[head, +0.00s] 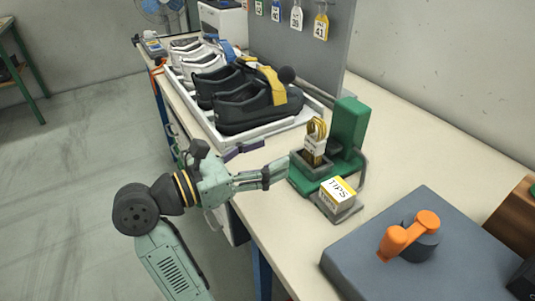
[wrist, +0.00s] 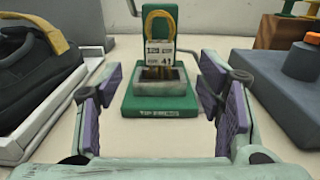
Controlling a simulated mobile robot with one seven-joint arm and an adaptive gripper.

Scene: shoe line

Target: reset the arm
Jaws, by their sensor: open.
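My gripper (head: 274,174) is at the front edge of the workbench, just left of the green press in the head view. In the wrist view its two purple-padded fingers (wrist: 160,112) stand wide apart with nothing between them. The green press (head: 349,125) lies beyond the fingertips. A bundle of yellow laces with a tag marked 41 stands upright in the press's grey holder, and it also shows in the wrist view (wrist: 159,50).
A box marked TIPS (head: 337,194) sits in front of the press. A white tray (head: 235,149) with black and white shoes lies to the left. A grey block (head: 350,264) with an orange lever (head: 408,235) stands to the right. A pegboard with numbered tags rises behind.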

